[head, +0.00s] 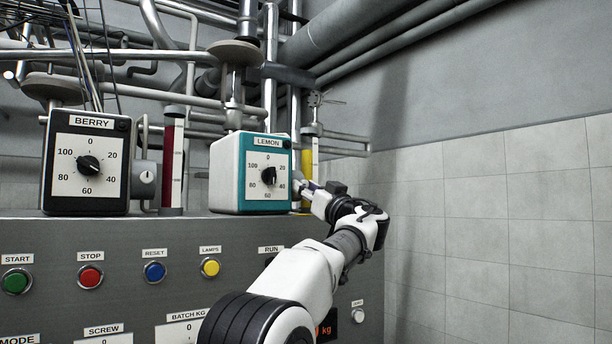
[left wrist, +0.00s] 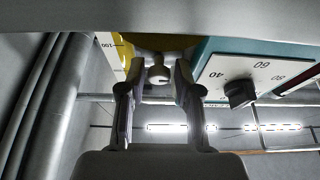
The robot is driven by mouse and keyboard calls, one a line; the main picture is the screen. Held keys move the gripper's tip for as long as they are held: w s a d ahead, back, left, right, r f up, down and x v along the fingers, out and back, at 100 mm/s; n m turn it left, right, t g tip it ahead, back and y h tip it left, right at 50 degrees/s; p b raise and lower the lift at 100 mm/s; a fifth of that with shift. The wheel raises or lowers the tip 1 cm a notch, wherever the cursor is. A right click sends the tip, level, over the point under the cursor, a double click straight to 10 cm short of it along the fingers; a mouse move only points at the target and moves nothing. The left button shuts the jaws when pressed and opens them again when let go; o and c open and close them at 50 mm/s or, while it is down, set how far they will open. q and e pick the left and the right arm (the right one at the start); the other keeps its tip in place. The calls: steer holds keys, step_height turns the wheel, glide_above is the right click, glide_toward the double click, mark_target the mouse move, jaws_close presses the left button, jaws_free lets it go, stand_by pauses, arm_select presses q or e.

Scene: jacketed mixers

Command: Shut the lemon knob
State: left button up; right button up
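The LEMON box (head: 228,172) is white with a teal front and stands on the grey panel's top. Its black knob (head: 269,175) sits on a white dial marked 0 to 100; its exact setting is hard to read. The knob also shows in the left wrist view (left wrist: 240,93), right of my fingers. My left gripper (head: 306,187) is beside the box's right edge, by the yellow-filled gauge (head: 306,161). In the left wrist view its fingers (left wrist: 155,72) are apart, with a small pale round fitting (left wrist: 159,75) between or beyond them. My right gripper is out of view.
The BERRY box (head: 88,185) with a similar knob stands at left, beside a red gauge (head: 172,160). Start, stop, reset and lamps buttons line the panel (head: 120,245) below. Pipes run behind. The tiled wall (head: 500,230) at right has free room before it.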

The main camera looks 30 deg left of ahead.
arm_select(q)
steer(key=shift+w+a, duration=0.15)
steer(key=shift+s+d+r, duration=0.25)
steer(key=shift+d+r, duration=0.05)
steer(key=shift+d, duration=0.35)
jaws_close()
